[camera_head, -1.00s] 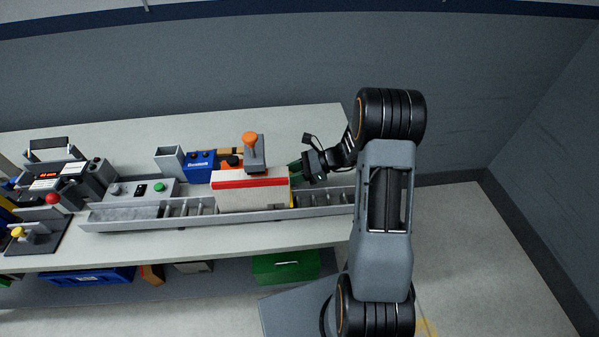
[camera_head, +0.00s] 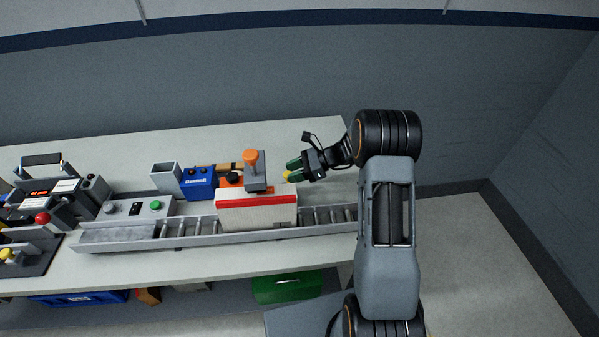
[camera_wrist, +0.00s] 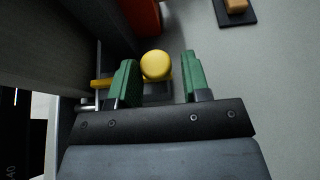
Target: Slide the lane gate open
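A round yellow knob (camera_wrist: 156,65), which I take to be the lane gate's handle, sits beside a thin yellow bar (camera_wrist: 103,83) in the wrist view. My gripper (camera_head: 291,171) points left, over the bench behind the roller lane. Its two green fingers are apart in the wrist view (camera_wrist: 158,62), one on each side of the knob, with gaps showing. How deep the knob sits between them is unclear. The gate's panel is not clearly visible.
A white box with a red stripe (camera_head: 256,212) stands across the roller conveyor (camera_head: 320,214). An orange-topped grey post (camera_head: 252,170) and blue box (camera_head: 199,182) stand behind it. A button panel (camera_head: 128,207) is to the left. Bench space (camera_head: 240,140) toward the wall is clear.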

